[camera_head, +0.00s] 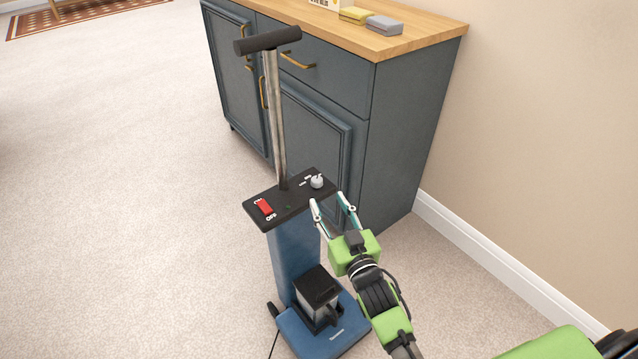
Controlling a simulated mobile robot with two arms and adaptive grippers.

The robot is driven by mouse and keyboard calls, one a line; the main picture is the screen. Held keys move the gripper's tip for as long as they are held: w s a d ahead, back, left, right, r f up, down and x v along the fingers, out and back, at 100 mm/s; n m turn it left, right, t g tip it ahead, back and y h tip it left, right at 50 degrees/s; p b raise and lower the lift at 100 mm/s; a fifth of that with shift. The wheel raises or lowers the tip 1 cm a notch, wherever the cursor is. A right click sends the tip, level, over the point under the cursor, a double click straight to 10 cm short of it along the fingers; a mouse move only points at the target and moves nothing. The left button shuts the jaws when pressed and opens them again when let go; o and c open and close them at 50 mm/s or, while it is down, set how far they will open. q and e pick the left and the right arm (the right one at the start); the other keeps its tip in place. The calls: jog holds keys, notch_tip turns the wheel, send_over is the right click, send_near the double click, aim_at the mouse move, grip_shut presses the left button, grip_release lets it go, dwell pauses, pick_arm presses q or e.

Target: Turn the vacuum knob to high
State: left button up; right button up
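A blue upright vacuum (297,255) stands on the carpet with a black control panel (288,207) on top. A small light grey knob (317,181) sits at the panel's far right, beside white markings too small to read. A red switch (265,207) marked OFF sits at the panel's left. My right gripper (327,197) is open, its two fingers spread and pointing up toward the panel's right edge. The fingertips are just below and beside the knob, with nothing visible between them. My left gripper is not in view.
A dark blue-grey cabinet (414,140) with a wooden top stands right behind the vacuum. A yellow box (354,15) and a grey box (384,25) lie on it. The vacuum's handle (267,40) rises above the panel. Open carpet (120,190) lies to the left; a wall (545,120) bounds the right.

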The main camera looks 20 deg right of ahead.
aim_at(319, 185)
jog(key=w+b, duration=0.1)
jog(key=w, duration=0.6)
jog(key=shift+a, duration=0.1)
jog(key=shift+w+b, duration=0.35)
jog(key=shift+w, duration=0.6)
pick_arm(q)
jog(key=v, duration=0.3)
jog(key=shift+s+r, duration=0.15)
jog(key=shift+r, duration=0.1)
pick_arm(e)
jog(key=shift+w, duration=0.35)
jog(key=c, duration=1.1)
